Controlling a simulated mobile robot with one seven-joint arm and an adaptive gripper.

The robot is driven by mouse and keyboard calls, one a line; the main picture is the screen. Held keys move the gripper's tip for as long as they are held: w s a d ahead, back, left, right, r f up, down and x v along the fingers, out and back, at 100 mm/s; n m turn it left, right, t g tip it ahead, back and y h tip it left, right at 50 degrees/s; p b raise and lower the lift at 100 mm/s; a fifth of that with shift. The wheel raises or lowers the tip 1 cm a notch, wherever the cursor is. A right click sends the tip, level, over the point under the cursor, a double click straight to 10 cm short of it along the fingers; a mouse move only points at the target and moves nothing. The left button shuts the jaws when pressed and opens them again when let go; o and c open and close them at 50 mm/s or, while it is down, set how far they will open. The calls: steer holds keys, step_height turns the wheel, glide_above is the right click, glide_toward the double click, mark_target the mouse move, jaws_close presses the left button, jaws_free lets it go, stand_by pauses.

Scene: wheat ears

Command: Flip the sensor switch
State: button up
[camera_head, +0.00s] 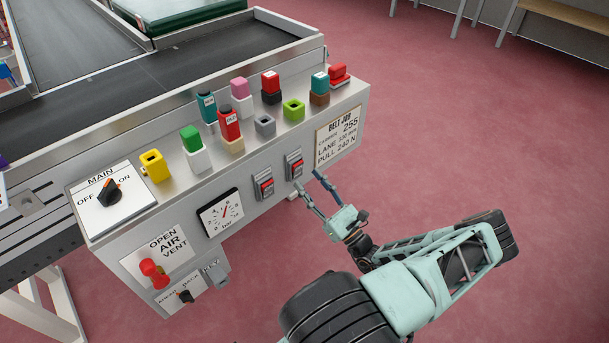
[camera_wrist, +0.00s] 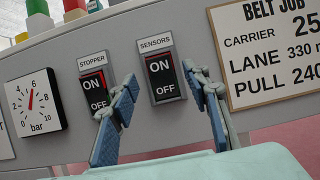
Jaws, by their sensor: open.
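The sensor switch (camera_wrist: 162,76) is a black rocker with ON above OFF and a red edge at its top, under the label SENSORS. It also shows on the panel front in the head view (camera_head: 294,167). I cannot tell for certain which way its rocker is pressed. My gripper (camera_head: 307,179) is open and empty, close in front of the panel by this switch. In the wrist view my gripper (camera_wrist: 160,72) has one blue-padded finger on each side of the switch. I cannot tell whether either finger touches the panel.
The similar stopper switch (camera_wrist: 95,89) is just left of the sensor switch, close to the left finger. A pressure gauge (camera_head: 221,213) is farther left, and a BELT JOB sign (camera_head: 339,136) is to the right. Coloured blocks and bottles stand on the panel top. Open floor lies right.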

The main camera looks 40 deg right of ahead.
steer(key=v, duration=0.8)
steer(key=shift+s, duration=0.3)
steer(key=shift+f, duration=0.1)
